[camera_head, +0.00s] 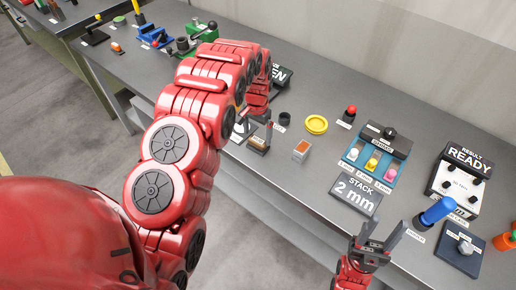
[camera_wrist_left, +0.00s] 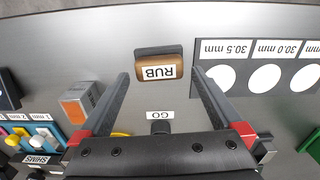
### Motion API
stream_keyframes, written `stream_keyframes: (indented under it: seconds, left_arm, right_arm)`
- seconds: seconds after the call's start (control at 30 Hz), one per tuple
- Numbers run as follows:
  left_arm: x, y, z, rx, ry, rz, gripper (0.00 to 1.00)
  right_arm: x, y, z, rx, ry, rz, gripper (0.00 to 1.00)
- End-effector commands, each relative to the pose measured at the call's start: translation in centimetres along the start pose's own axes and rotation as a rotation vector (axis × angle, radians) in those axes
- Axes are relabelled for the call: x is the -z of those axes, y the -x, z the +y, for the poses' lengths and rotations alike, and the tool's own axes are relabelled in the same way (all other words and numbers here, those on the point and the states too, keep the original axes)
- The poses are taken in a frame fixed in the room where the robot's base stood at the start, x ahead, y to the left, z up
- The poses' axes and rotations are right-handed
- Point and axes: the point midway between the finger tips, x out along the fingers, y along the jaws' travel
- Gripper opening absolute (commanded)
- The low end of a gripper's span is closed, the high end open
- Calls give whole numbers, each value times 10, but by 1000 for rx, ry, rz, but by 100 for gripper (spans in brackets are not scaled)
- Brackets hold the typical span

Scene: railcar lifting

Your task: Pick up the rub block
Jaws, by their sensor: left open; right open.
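The rub block (camera_wrist_left: 160,66) is a brown block with a dark back part and a white RUB label. It lies on the grey bench and also shows in the head view (camera_head: 258,143), partly covered by my left gripper. My left gripper (camera_wrist_left: 160,76) is open and empty, with its two dark fingers apart on either side of the block's near side. The block is ahead of and between the fingertips; I cannot tell how high the fingers are above the bench. My right gripper (camera_head: 380,230) is open and empty above the bench's front edge.
A grey and orange box (camera_head: 301,150) and a yellow ring dish (camera_head: 316,124) stand right of the block. The gauge plate with white circles (camera_wrist_left: 258,66) lies close beside it. Shim tray (camera_head: 370,158), STACK display (camera_head: 355,195) and READY box (camera_head: 460,180) are further right.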

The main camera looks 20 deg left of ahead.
Motion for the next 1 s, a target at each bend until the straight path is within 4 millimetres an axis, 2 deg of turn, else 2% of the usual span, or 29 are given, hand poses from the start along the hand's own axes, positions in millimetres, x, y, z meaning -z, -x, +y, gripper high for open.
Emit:
stream_keyframes:
  seconds: [0.07,0.23,0.4,0.67,1.0]
  left_arm:
    - [-1,-11,1,-1,0,-3,100]
    - [-2,-22,2,-1,0,-2,100]
    - [-2,-42,2,-1,0,-2,100]
    - [-1,-46,2,0,0,1,100]
    - [-1,-46,2,0,0,1,41]
  right_arm:
    - [-1,4,0,0,0,0,50]
    - [3,-17,1,0,0,0,50]
    - [4,-22,1,0,0,0,50]
    - [4,-22,1,0,0,0,50]
    - [4,-22,1,0,0,0,50]
